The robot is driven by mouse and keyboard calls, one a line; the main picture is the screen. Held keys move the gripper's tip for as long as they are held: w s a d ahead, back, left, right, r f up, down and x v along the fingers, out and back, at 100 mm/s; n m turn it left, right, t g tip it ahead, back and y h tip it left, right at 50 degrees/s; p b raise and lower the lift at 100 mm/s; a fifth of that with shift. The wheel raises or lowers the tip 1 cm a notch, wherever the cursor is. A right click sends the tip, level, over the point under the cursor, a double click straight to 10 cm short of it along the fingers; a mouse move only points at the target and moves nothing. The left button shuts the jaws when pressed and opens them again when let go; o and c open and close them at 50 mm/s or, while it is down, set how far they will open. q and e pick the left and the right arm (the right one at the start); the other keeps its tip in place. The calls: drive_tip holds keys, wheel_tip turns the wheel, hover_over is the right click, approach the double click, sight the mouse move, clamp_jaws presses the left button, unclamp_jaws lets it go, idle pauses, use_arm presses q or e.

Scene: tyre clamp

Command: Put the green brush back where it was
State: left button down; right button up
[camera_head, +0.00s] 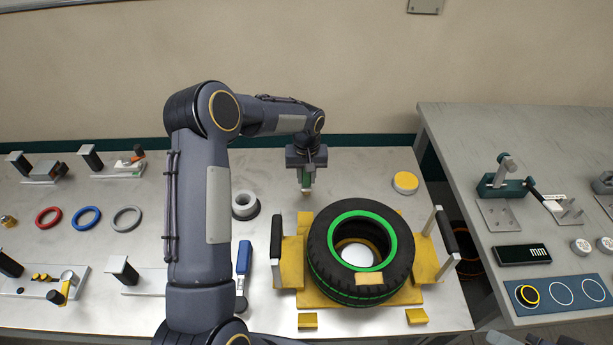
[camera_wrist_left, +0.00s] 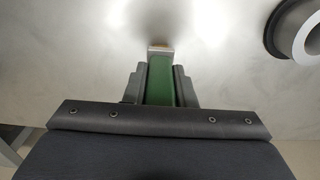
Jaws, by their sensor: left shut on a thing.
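My left gripper (camera_head: 306,180) is shut on the green brush (camera_head: 306,185) over the back of the grey table, behind and left of the tyre. In the left wrist view the green brush (camera_wrist_left: 160,80) stands between the two fingers (camera_wrist_left: 160,88), with a pale block and an orange-brown edge at its far end. Whether that end touches the table I cannot tell. Some grey parts at the bottom right edge of the head view may be my right gripper, mostly cut off.
The tyre (camera_head: 318,248) with green rings sits in a yellow clamp (camera_head: 288,262). A grey ring-shaped part (camera_head: 245,205) stands left of the gripper, and a blue-handled tool (camera_head: 244,258) lies in front of it. A yellow-topped disc (camera_head: 405,182) is at the back right. Clear table surrounds the gripper.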

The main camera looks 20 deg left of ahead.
use_arm(q)
drive_tip(key=shift+r, duration=0.1)
drive_tip(key=c, duration=1.2)
unclamp_jaws()
